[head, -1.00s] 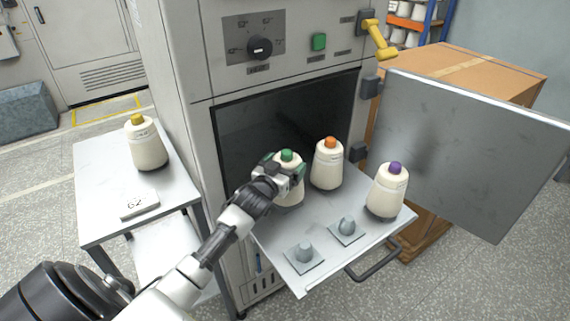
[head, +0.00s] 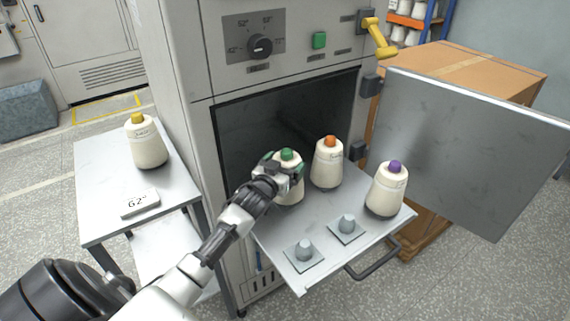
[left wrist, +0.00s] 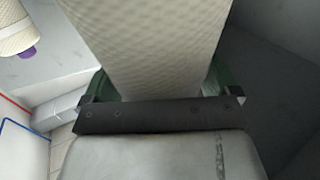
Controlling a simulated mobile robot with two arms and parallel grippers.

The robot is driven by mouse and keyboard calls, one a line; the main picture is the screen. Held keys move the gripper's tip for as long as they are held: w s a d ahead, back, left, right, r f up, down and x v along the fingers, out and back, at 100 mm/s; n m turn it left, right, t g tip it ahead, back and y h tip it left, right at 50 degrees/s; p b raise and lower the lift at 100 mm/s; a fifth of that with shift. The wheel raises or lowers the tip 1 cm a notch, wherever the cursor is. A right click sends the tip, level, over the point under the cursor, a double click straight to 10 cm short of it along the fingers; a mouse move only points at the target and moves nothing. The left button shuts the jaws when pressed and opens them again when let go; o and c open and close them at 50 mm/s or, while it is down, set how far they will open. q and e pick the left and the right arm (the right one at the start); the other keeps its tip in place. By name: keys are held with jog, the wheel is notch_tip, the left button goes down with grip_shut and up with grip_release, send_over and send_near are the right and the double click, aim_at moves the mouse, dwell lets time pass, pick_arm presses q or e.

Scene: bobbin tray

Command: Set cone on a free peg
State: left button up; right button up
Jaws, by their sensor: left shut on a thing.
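My left gripper (head: 276,172) is shut on the green-topped cone (head: 290,187), which stands upright at the back left of the pulled-out tray (head: 312,232). Whether that cone sits fully down on a peg is hidden. In the left wrist view the held cone (left wrist: 150,45) fills the middle. An orange-topped cone (head: 327,165) and a purple-topped cone (head: 387,190) stand on the tray to the right. Two bare pegs show, the front left peg (head: 304,248) and the front middle peg (head: 347,223). A yellow-topped cone (head: 147,146) stands on the side table. My right gripper is not in view.
The side table (head: 100,190) at left also bears a label block marked G2 (head: 139,205). The open door (head: 470,150) stands right of the tray, before a cardboard box (head: 470,65). A handle (head: 375,265) juts from the tray front.

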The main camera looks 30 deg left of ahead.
pick_arm(q)
jog(key=shift+f+b, duration=0.6)
jog(key=shift+f, duration=0.2)
jog(key=o, duration=1.2)
jog(key=shift+f, duration=0.1)
jog(key=shift+c, duration=0.2)
jog(key=s, duration=1.1)
jog(key=shift+d, duration=0.45)
